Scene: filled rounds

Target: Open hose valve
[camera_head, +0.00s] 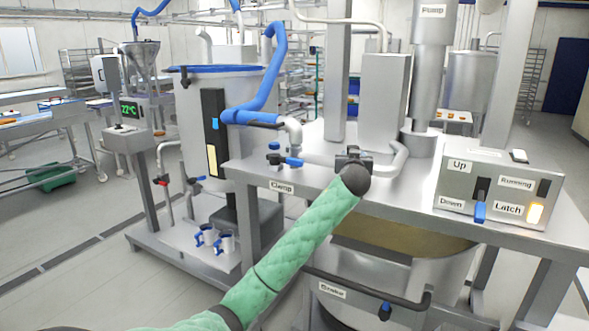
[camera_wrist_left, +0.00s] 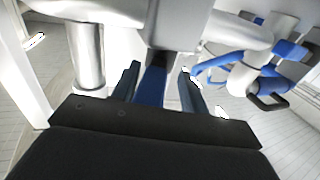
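A blue hose (camera_head: 270,85) bends down to a blue coupling and a metal elbow (camera_head: 293,130) on the steel table. A small blue valve handle (camera_head: 291,162) sits beside the pipe below the elbow. My left gripper (camera_head: 352,155), dark on a green-sleeved arm, is over the pipe, right of that handle. In the wrist view, the left gripper (camera_wrist_left: 158,82) has its two fingers apart. A blue bar (camera_wrist_left: 153,86) shows between them, with visible gaps; I cannot tell whether it is touched or which part it is. My right gripper is out of view.
A control box (camera_head: 497,190) with a blue-tipped lever stands on the table (camera_head: 412,202) at right. A vertical column (camera_head: 338,75) and a grey housing (camera_head: 384,100) rise behind my gripper. A tank (camera_head: 240,150) with blue rim stands at left. Open floor (camera_head: 60,235) lies at left.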

